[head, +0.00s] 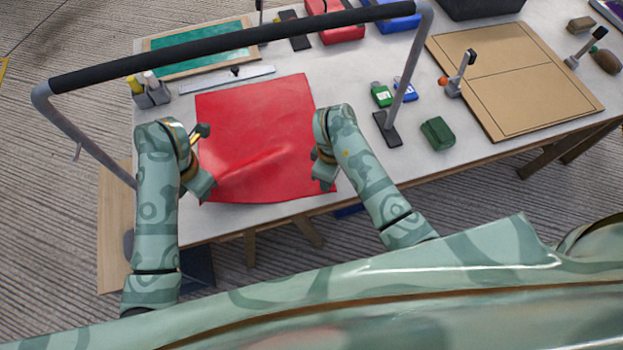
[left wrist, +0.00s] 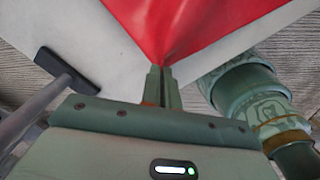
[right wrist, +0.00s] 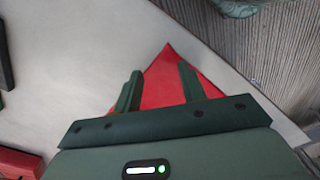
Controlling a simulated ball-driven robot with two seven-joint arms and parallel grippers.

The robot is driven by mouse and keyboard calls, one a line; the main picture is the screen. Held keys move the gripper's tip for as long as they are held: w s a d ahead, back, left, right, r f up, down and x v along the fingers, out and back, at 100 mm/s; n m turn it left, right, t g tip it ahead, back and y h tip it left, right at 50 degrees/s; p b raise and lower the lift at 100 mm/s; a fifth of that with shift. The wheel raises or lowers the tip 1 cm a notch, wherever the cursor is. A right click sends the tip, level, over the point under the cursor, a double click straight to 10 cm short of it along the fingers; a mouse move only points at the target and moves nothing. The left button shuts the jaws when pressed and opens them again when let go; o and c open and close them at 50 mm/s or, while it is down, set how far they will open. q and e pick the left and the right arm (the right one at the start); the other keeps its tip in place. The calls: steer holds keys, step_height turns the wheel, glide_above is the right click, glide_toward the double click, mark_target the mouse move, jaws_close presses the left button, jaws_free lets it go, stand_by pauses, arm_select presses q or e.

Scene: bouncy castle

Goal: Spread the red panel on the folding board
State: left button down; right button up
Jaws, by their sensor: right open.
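The red panel (head: 257,115) lies on the white table with a raised crease running across its lower middle. My left gripper (left wrist: 163,72) is shut on the red panel (left wrist: 165,18) at its left edge, and folds gather toward the fingers in the left wrist view. My right gripper (right wrist: 158,75) is open, with a corner of the red panel (right wrist: 166,72) showing between and beyond its fingers. I cannot tell if they touch it. A flat tan board with dark lines (head: 515,75), apparently the folding board, lies at the right of the table.
A grey frame with a black bar (head: 235,42) arches over the table. A green block (head: 437,131) and small green (head: 380,95) and blue (head: 404,90) bottles stand between panel and board. Clamps stand by the board, one with an orange knob (head: 443,80). A metal ruler (head: 228,79) lies behind the panel.

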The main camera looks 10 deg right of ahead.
steer(key=shift+s+f, duration=0.1)
steer(key=shift+f, duration=0.35)
jaws_close()
step_height(320, 180, up, 5)
arm_select(q)
steer(key=c, duration=1.6)
jaws_free()
